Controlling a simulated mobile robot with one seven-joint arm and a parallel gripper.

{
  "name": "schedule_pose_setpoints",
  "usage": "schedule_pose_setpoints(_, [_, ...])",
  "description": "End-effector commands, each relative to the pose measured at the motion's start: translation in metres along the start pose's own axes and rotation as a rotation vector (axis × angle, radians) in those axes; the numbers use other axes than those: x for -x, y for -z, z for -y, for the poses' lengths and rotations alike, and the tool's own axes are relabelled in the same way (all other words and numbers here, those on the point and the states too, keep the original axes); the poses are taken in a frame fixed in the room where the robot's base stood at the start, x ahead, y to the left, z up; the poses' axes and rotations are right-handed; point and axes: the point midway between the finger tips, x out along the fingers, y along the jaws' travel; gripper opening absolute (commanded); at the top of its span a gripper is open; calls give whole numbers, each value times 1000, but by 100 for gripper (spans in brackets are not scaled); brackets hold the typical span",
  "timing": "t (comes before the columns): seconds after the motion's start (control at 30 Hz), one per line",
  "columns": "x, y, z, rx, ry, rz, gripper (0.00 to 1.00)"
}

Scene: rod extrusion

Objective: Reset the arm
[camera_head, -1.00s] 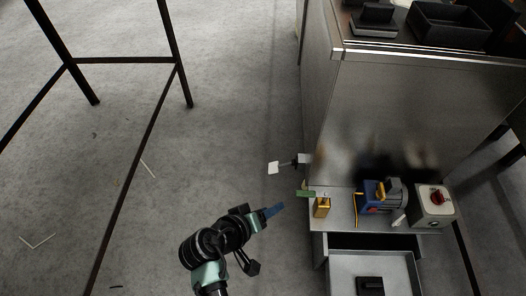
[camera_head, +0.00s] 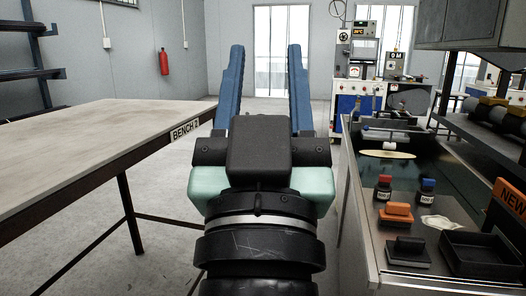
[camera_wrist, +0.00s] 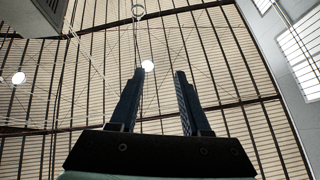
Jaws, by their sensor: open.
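My gripper (camera_head: 266,85) is in the middle of the head view, with two long blue fingers spread apart and pointing up and away from me. Nothing is between the fingers. In the wrist view my gripper (camera_wrist: 159,75) also shows open and empty, with the slatted ceiling and a round lamp behind it. My arm's black and pale green wrist fills the lower middle of the head view.
A bench labelled BENCH 2 (camera_head: 100,135) stands at the left. Machines (camera_head: 366,75) and a red extinguisher (camera_head: 164,62) are further back. Open floor lies between.

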Motion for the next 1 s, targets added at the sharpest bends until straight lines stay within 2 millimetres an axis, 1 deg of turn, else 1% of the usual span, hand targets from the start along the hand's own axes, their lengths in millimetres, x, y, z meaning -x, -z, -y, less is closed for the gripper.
schedule_pose_setpoints(0.03, [-1,46,0,-21,11,-95,47])
schedule_pose_setpoints(0.07, [2,69,-1,-32,18,-149,47])
schedule_pose_setpoints(0.1, [2,96,-1,-42,25,-201,47])
schedule_pose_setpoints(0.13, [-12,103,-1,-39,25,-180,47])
schedule_pose_setpoints(0.2, [-28,119,-2,-37,23,-173,47])
schedule_pose_setpoints(0.57, [-96,208,-3,-37,23,-168,47])
schedule_pose_setpoints(1.0, [-180,317,-4,-37,24,-166,47])
